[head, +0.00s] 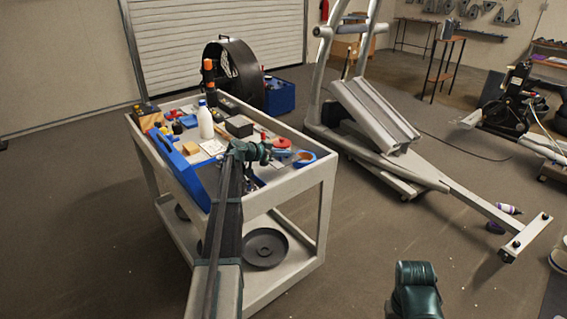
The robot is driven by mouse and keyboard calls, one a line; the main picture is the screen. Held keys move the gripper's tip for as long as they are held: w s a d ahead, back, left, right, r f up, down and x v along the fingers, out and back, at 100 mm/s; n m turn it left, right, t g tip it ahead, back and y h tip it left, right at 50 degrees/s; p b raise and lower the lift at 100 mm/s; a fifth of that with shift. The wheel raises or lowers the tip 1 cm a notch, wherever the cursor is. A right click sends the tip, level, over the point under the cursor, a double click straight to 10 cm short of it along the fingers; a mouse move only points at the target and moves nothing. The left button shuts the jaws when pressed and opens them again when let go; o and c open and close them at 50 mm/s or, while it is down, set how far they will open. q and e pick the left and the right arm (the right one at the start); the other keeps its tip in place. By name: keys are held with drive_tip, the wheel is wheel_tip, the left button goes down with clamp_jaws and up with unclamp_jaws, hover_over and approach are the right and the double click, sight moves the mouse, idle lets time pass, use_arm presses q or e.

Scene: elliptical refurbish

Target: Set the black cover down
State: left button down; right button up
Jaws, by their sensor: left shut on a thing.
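My left arm reaches up from the bottom of the head view over the near end of the grey cart (300,183). My left gripper (279,153) is at the cart's top tray, close to a roll of tape. It is shut on the black cover, which is mostly hidden by the gripper and wrist. I cannot make out the cover's outline or whether it touches the tray. A dark green part of my right arm shows at the bottom right; my right gripper is out of view.
The top tray holds a white bottle (205,122), a dark box (239,126), a blue tray (178,168) and tape (304,158). A dark round disc (265,247) lies on the lower shelf. An elliptical frame (400,170) stands right. Open floor lies in front.

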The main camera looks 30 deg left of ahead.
use_arm(q)
drive_tip(key=shift+f+b, duration=0.8)
drive_tip(key=shift+f, duration=0.5)
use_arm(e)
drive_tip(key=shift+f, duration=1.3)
use_arm(q)
drive_tip(key=shift+f, duration=0.2)
drive_tip(key=c, duration=0.9)
unclamp_jaws()
drive_tip(key=shift+r, duration=0.1)
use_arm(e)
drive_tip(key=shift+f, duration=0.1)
use_arm(q)
drive_tip(key=shift+r, duration=0.1)
